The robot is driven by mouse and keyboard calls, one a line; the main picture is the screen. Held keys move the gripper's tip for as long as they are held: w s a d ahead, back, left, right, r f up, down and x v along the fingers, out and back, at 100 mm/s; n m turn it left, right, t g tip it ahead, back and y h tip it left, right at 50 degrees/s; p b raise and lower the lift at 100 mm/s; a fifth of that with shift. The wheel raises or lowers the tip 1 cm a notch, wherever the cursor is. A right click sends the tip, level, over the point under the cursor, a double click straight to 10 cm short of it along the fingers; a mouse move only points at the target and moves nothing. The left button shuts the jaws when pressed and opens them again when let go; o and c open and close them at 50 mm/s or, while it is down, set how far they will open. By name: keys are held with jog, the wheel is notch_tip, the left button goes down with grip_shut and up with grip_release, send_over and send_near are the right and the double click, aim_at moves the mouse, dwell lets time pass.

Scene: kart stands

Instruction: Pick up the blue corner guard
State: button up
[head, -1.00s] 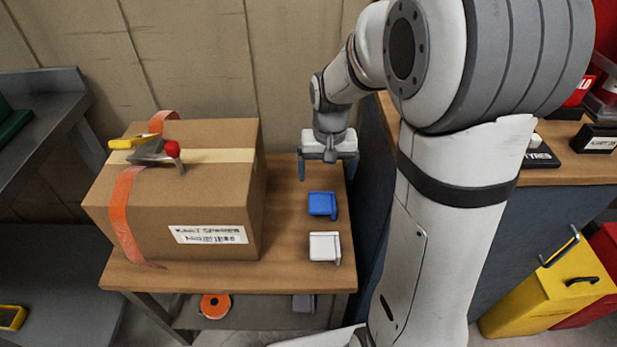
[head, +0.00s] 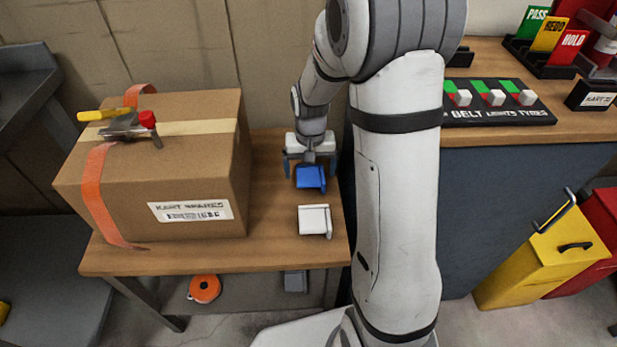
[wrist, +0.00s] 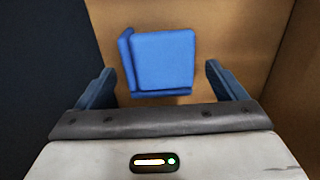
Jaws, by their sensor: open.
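The blue corner guard (head: 311,178) lies on the wooden table (head: 215,258), to the right of the cardboard box. My gripper (head: 311,170) is just behind it in the head view, pointing down, low over the table. In the wrist view the blue corner guard (wrist: 162,62) lies ahead of and between the two open fingers of my gripper (wrist: 168,85), with a gap on each side. Its raised edge is on the left there. The fingers hold nothing.
A white corner guard (head: 314,221) lies in front of the blue one. A large cardboard box (head: 190,180) with an orange strap and a clamp tool (head: 128,127) fills the table's left. A dark blue counter (head: 500,210) stands to the right.

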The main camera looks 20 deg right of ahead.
jog(key=c, duration=1.1)
jog(key=shift+o, duration=0.2)
jog(key=shift+r, duration=0.15)
